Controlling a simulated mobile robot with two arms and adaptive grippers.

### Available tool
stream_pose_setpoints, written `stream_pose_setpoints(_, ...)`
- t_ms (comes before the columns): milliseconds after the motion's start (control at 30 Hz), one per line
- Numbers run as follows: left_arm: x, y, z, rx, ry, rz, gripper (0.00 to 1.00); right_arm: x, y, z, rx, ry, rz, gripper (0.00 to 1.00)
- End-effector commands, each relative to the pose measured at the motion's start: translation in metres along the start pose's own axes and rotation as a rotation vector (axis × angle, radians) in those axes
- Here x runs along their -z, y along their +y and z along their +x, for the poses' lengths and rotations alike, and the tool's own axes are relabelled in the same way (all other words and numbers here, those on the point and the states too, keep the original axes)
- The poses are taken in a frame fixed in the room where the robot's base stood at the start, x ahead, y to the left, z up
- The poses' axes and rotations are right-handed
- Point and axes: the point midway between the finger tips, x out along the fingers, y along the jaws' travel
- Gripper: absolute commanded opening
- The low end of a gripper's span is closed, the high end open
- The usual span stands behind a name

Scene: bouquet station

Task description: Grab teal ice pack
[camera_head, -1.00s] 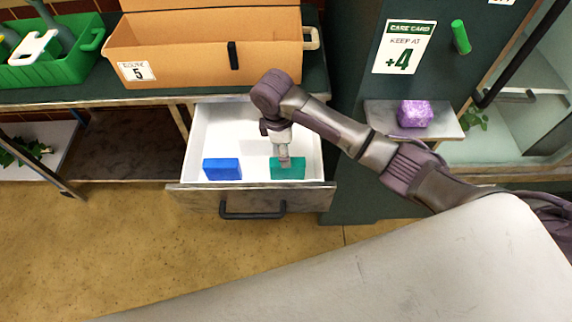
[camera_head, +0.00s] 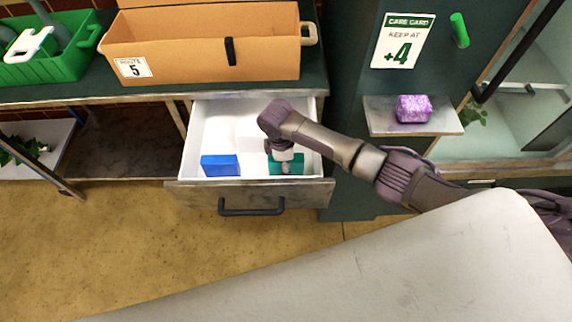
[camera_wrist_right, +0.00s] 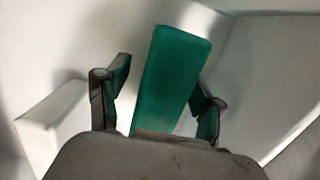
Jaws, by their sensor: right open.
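The teal ice pack (camera_head: 298,164) lies in the open white drawer (camera_head: 211,120), at its right side. In the head view my right gripper (camera_head: 285,168) is down at the pack and hides part of it. In the right wrist view the teal ice pack (camera_wrist_right: 170,75) stands between the two fingers of my right gripper (camera_wrist_right: 160,92). The fingers are open, one on each side, with a visible gap at least on the left. My left gripper is not in view.
A blue pack (camera_head: 220,166) lies at the drawer's left. A whitish block (camera_wrist_right: 52,122) shows beside the left finger in the wrist view. The drawer front (camera_head: 190,196) and walls surround the gripper. An orange box (camera_head: 190,55) stands on the counter above.

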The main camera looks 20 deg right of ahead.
Motion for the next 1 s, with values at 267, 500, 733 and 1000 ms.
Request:
stream_pose_setpoints(267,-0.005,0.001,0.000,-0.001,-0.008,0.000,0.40,0.000,0.000,0.000,0.000,0.000,0.000,0.30)
stream_pose_setpoints(500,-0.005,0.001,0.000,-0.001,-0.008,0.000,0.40,0.000,0.000,0.000,0.001,0.000,0.000,0.00)
stream_pose_setpoints(733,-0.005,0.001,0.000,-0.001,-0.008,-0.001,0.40,0.000,0.001,-0.002,-0.001,0.001,0.000,0.00)
stream_pose_setpoints(1000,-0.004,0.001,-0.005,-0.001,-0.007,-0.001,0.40,-0.004,0.001,-0.041,-0.004,0.004,-0.001,0.00)
